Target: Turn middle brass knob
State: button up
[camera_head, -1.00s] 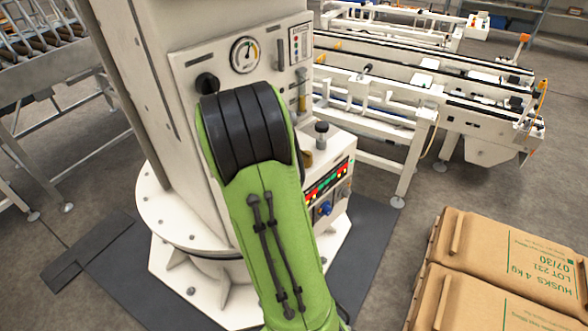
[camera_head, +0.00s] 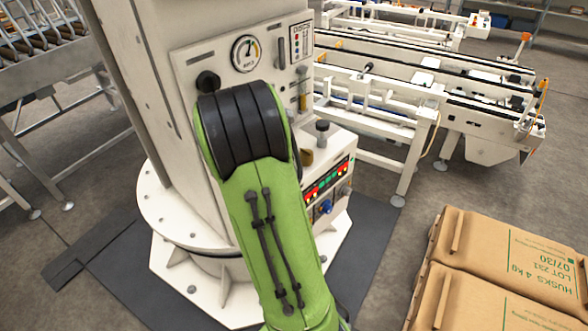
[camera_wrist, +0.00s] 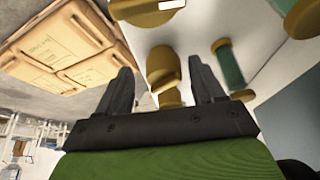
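In the wrist view my gripper (camera_wrist: 160,66) is open, with its two dark fingers apart. A brass knob (camera_wrist: 163,68) shows in the gap between the fingertips; I cannot tell if they touch it. Another brass piece (camera_wrist: 168,98) shows lower in the gap. A further brass knob (camera_wrist: 145,8) is at the top and one more (camera_wrist: 305,18) is at the upper right. In the head view my green arm hides the gripper and much of the panel. Only one brass part (camera_head: 306,157) shows at the arm's right edge.
The white column carries a gauge (camera_head: 245,53), a black knob (camera_head: 207,82) and a panel with lit buttons (camera_head: 328,180) and a blue knob (camera_head: 326,207). A green cylinder (camera_wrist: 229,66) is right of the fingers.

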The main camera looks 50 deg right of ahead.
jog(key=p+v, duration=0.4)
jog(key=v, duration=1.1)
jog(key=shift+s+a+r+p, duration=0.2)
jog(key=shift+r+p, duration=0.05)
jog(key=shift+p, duration=0.05)
